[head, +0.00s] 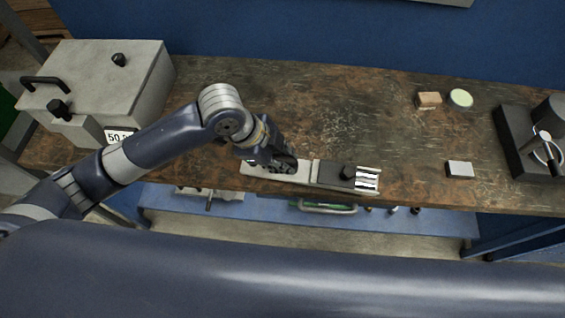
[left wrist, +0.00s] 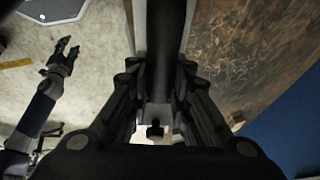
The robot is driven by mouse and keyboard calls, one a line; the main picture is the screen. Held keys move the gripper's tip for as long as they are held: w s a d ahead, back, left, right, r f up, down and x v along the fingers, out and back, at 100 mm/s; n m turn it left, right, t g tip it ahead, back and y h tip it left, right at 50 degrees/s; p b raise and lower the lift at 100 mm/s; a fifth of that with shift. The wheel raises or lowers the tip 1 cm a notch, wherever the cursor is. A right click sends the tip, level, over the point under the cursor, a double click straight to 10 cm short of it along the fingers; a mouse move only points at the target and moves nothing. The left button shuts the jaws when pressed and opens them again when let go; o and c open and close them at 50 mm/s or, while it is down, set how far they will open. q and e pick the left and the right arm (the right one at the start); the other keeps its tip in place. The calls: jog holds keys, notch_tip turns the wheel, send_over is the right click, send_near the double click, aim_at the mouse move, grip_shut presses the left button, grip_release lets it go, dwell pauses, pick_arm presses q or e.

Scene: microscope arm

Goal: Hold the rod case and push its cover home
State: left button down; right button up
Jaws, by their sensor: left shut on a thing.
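The rod case (head: 306,180) lies along the front edge of the worn bench in the head view, a long light tray. Its dark grey cover (head: 330,174) has a black knob (head: 348,172) near its right end. Several white rods (head: 367,179) show uncovered at the right end. My left gripper (head: 278,160) is over the left part of the case and shut on it, its fingers hiding that part. In the left wrist view the fingers (left wrist: 157,85) stand either side of the case. My right gripper (left wrist: 66,54) shows there, empty and open, over the floor.
A grey box (head: 95,85) with black handles stands at the left. A small white block (head: 460,169), a tan block (head: 428,100), a round green-topped tin (head: 460,98) and a dark microscope-like stand (head: 525,140) are at the right. The bench middle is clear.

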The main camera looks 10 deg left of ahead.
pick_arm(q)
jog(key=shift+w+a+f+b, duration=0.15)
jog(key=shift+w+f+b, duration=0.2)
jog(key=shift+w, duration=1.25)
jog(key=shift+w+a+f+b, duration=0.15)
jog(key=shift+w+f, duration=0.3)
jog(key=shift+w, duration=1.2)
jog(key=shift+w+a+f+b, duration=0.15)
jog(key=shift+w+f+b, duration=0.2)
jog(key=shift+w, duration=1.25)
pick_arm(e)
jog(key=shift+f, duration=0.75)
pick_arm(q)
jog(key=shift+f, duration=0.3)
pick_arm(e)
jog(key=shift+f, duration=0.1)
pick_arm(q)
jog(key=shift+s+f, duration=0.1)
pick_arm(e)
jog(key=shift+o, duration=0.7)
